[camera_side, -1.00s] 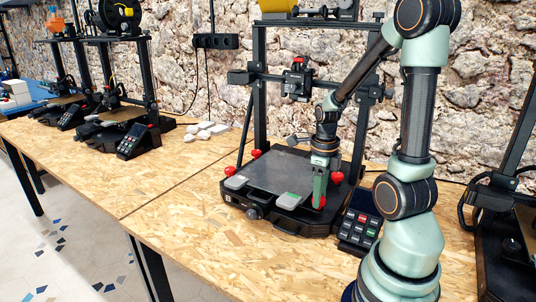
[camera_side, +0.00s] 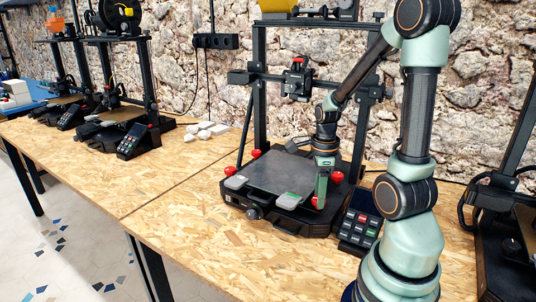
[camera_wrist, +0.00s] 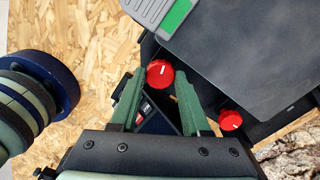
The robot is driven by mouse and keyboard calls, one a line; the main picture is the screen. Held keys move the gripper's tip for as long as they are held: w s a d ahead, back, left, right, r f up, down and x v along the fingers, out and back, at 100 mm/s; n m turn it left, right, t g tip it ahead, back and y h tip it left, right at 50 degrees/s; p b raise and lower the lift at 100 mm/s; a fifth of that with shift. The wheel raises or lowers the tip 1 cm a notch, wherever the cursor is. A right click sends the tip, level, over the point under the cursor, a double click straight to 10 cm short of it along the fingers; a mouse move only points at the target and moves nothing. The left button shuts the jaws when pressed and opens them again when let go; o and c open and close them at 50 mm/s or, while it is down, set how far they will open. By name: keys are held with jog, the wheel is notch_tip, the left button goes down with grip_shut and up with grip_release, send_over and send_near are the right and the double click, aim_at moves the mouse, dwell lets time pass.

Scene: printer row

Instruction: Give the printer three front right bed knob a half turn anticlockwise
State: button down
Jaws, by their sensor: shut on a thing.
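Printer three is the nearest whole printer, with a dark flat bed (camera_side: 275,175) and red knobs at its corners. Its front right bed knob (camera_side: 317,202) is partly covered by my gripper (camera_side: 322,190) in the side view. In the wrist view this red knob (camera_wrist: 160,73) shows a white pointer line on its top. My gripper (camera_wrist: 159,82) has its green fingers on both sides of the knob, shut on it. The fingers point down from above.
A second red knob (camera_wrist: 230,120) is at the bed's back right corner. A grey clip with a green patch (camera_side: 288,200) sits on the front bed edge, close to the gripper. A keypad box (camera_side: 358,232) stands right of the printer. The wooden table (camera_side: 200,225) is clear in front.

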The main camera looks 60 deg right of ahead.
jog(key=shift+n, duration=1.9)
jog(key=shift+r, duration=0.1)
jog(key=shift+c, duration=1.9)
grip_release()
jog(key=shift+w, duration=0.1)
